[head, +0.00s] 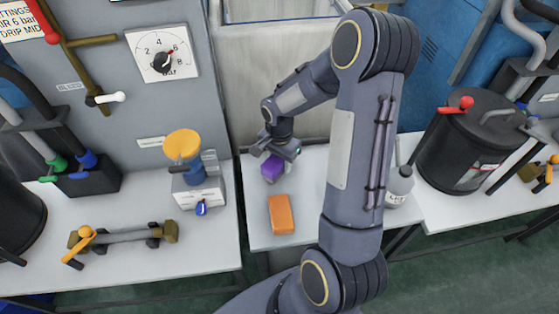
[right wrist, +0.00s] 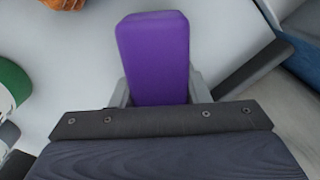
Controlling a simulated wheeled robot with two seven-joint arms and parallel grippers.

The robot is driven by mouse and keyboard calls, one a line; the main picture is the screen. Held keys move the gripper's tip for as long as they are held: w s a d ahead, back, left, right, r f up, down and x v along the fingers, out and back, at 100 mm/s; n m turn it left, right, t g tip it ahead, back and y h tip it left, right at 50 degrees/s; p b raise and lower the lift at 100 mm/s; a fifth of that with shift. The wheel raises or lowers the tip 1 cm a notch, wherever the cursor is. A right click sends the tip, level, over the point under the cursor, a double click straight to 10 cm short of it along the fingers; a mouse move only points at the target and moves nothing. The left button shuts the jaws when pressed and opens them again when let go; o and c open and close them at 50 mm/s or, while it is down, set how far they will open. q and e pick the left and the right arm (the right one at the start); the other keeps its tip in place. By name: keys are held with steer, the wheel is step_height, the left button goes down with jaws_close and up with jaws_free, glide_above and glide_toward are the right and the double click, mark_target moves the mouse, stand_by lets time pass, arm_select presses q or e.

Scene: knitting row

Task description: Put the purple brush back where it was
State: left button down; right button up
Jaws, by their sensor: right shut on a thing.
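The purple brush (head: 272,168) is a small purple block near the back of the middle table in the head view. My right gripper (head: 275,158) is shut on it from above. In the right wrist view the purple brush (right wrist: 155,55) sits between the grey fingers of my right gripper (right wrist: 160,92), its long side pointing away from the palm. I cannot tell whether the brush touches the table. My left gripper is not in view.
An orange block (head: 281,214) lies on the middle table (head: 310,215) in front of the brush. A grey bottle (head: 400,186) and a black drum (head: 470,145) stand to the right. A yellow-topped device (head: 184,146) stands on the left table.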

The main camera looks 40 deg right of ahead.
steer(key=shift+f, duration=0.1)
steer(key=o, duration=0.5)
steer(key=shift+f, duration=0.1)
steer(key=o, duration=0.4)
steer(key=shift+o, duration=0.2)
